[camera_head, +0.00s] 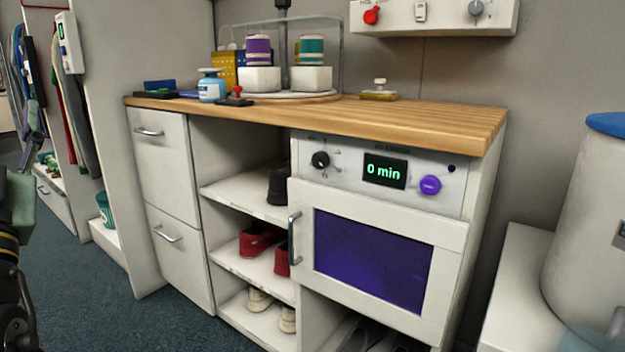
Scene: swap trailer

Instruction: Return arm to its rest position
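Part of my own arm stands at the far left edge, cut off by the frame. It shows dark links, yellowish rings low down and a grey-green piece above. My gripper (33,125) seems to be at the upper end of these parts, in front of the hanging clothes, but its fingers cannot be made out clearly. I cannot tell whether it is open or shut, and I see no object held there. It is apart from the wooden counter (420,115) to the right.
The counter holds a blue-labelled bottle (211,86), a red-handled stamp (237,96) and a round stand with purple (258,50) and teal (311,50) spools. Below are shoe shelves (240,190) and an appliance (375,250) reading "0 min". Carpet (95,310) is clear at lower left.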

